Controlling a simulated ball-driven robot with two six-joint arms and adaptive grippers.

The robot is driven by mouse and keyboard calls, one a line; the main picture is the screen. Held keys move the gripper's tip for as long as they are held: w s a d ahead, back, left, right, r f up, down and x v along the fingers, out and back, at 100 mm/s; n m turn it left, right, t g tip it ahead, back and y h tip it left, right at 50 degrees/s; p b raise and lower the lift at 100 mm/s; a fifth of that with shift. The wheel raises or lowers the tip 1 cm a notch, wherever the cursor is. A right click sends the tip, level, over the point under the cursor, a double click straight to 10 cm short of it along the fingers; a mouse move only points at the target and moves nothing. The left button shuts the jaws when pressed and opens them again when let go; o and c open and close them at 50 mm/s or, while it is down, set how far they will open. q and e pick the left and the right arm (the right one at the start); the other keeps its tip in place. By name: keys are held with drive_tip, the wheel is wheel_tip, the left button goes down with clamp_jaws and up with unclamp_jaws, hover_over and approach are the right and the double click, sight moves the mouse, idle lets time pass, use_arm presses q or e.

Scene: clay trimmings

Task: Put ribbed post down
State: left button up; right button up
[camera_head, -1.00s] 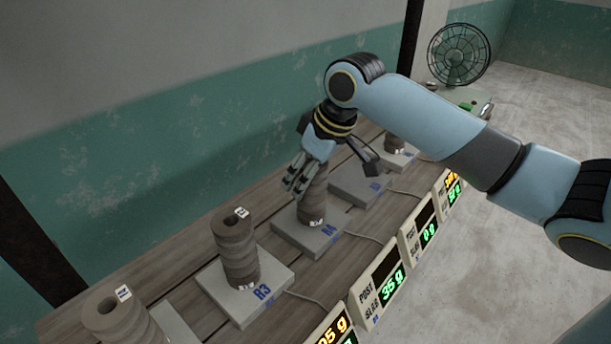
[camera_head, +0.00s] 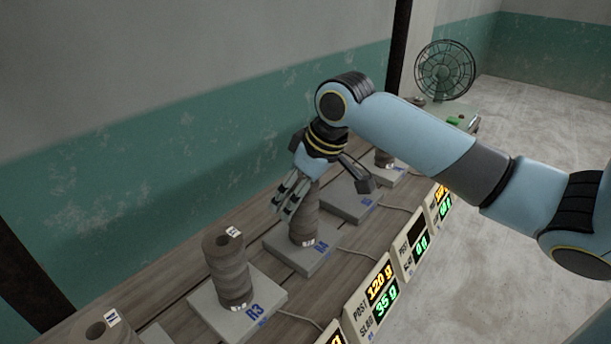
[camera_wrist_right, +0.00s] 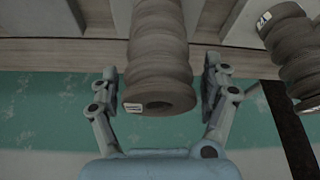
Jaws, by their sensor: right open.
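The ribbed post (camera_head: 304,222), a grey-brown ringed clay column, stands upright on the slab marked R4 (camera_head: 310,258). In the right wrist view the post (camera_wrist_right: 158,50) shows its hollow top end and a small white label. My right gripper (camera_head: 324,194) is open around the upper part of the post. In the wrist view its fingers are spread on either side, with a gap at each side. The display in front (camera_head: 379,293) reads post 120 g and slab 35 g. My left gripper is out of view.
A similar post (camera_head: 229,272) stands on slab R3 (camera_head: 262,296). Another post (camera_head: 97,331) is at the bottom left. An empty slab (camera_head: 350,205) lies beyond R4, with a further post (camera_head: 384,159) behind it. Displays line the front edge. A fan (camera_head: 446,70) stands at the back.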

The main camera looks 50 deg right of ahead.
drive_tip(key=a+v, duration=0.1)
drive_tip(key=v, duration=1)
drive_tip(key=shift+d, duration=0.5)
drive_tip(key=shift+s, duration=0.15)
